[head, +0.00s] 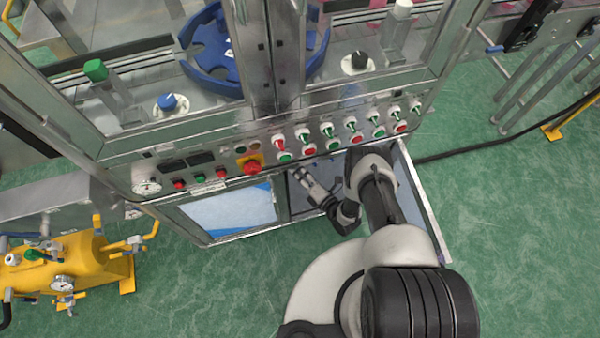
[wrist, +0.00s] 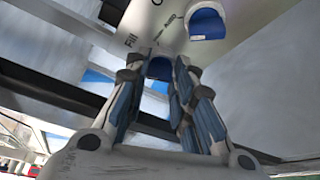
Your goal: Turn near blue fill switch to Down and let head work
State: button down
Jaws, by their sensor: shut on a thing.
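In the wrist view, the near blue fill switch (wrist: 159,69) shows between my fingertips, beside a printed "Fill" label on a pale panel (wrist: 165,28). My gripper (wrist: 162,62) is shut on this switch, with its fingers on both sides of it. Which way the switch points is hidden by the fingers. A second blue switch (wrist: 208,23) sits on the same panel, up and to the right, apart from the gripper. In the head view, my gripper (head: 296,174) is just below the machine's button panel; the switch it holds cannot be made out there.
A row of red and green switches and buttons (head: 335,137) and a red emergency stop (head: 251,167) lie on the panel above my gripper. A blue knob (head: 168,102) and a black knob (head: 359,61) stand behind the frame. A yellow tank (head: 75,266) is at left.

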jog(key=shift+w+m+y, duration=0.1)
jog(key=shift+m+y, duration=0.2)
jog(key=shift+m, duration=0.1)
dwell(0.3)
jog(key=c, duration=1.4)
grip_release()
jog(key=shift+o, duration=0.2)
jog(key=shift+d, duration=0.1)
jog(key=v, duration=1.2)
jog(key=shift+f, duration=0.1)
jog(key=shift+c, duration=0.5)
